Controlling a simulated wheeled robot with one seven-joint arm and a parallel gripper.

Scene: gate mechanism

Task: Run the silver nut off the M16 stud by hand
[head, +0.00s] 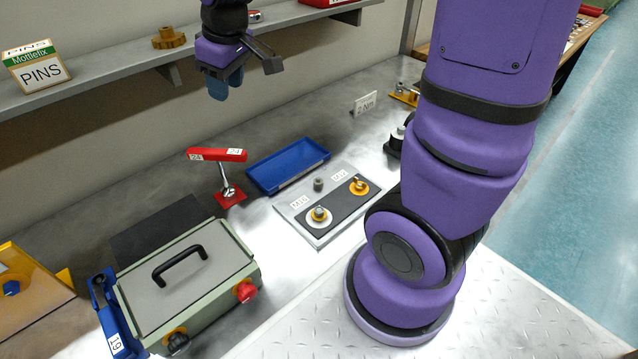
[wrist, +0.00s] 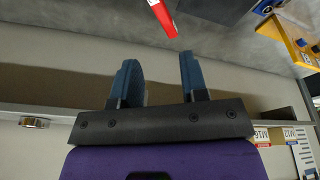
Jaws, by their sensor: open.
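A grey plate with a dark strip (head: 339,200) lies on the bench and carries two studs. The stud by the label that appears to read M16 has a silver nut (head: 320,213) over a pale round base. The second stud (head: 359,185) has a brass-coloured base. A small grey cylindrical piece (head: 318,184) stands on the plate behind them. My gripper (head: 243,78) is high above the bench near the shelf, well away from the plate. In the wrist view its blue fingers (wrist: 159,68) are apart with nothing between them. The studs do not show there.
A blue tray (head: 287,166) lies behind the plate. A red-handled clamp (head: 217,155) stands to its left. A green-grey box with a black handle (head: 185,280) sits front left. The shelf (head: 110,85) holds a PINS box (head: 37,67) and a brass knob (head: 168,38).

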